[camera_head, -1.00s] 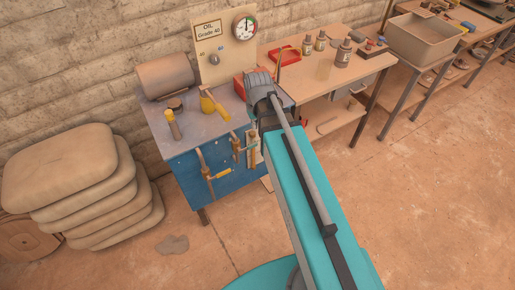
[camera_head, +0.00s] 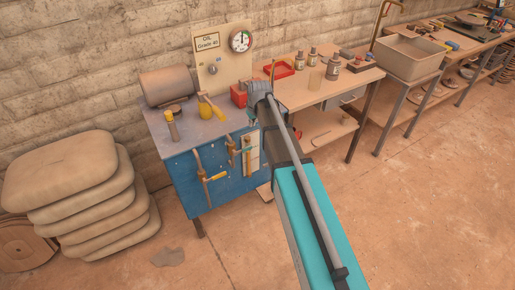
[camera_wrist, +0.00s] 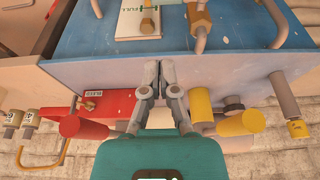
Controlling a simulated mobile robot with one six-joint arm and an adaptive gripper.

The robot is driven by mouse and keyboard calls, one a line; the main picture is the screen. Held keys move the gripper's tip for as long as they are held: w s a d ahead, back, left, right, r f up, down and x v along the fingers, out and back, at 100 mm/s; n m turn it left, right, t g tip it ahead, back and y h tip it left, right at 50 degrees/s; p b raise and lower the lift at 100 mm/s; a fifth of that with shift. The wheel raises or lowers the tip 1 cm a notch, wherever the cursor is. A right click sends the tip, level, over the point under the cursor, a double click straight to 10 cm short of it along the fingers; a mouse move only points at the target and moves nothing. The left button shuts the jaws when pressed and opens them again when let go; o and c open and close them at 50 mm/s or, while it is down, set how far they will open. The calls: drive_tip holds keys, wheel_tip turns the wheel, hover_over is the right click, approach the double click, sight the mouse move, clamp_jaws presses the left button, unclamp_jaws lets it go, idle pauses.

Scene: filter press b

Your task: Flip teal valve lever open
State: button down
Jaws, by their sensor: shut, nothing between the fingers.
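My gripper (camera_wrist: 162,75) is in the wrist view with its two grey fingers together and nothing between them. Its fingertips point at the edge between the blue cabinet's (camera_wrist: 225,75) top and front. I cannot make out a teal valve lever for certain in either view. A yellow valve with a lever (camera_head: 212,108) stands on the cabinet top.
A red box (camera_head: 238,95) sits on the cabinet top close to my arm; it also shows in the wrist view (camera_wrist: 60,105). A panel with a gauge (camera_head: 241,41) stands behind. A workbench (camera_head: 300,95) adjoins on the right. Stacked sacks (camera_head: 70,185) are at left.

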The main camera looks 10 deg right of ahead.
drive_tip(key=shift+w+d+f, duration=0.1)
drive_tip(key=shift+f, duration=0.05)
idle(0.4)
drive_tip(key=b, duration=1)
hover_over(250, 146)
wheel_tip(250, 146, down, 10)
drive_tip(key=shift+w, duration=0.1)
drive_tip(key=shift+f+b, duration=1.7)
drive_tip(key=shift+b, duration=0.1)
drive_tip(key=shift+d, duration=0.1)
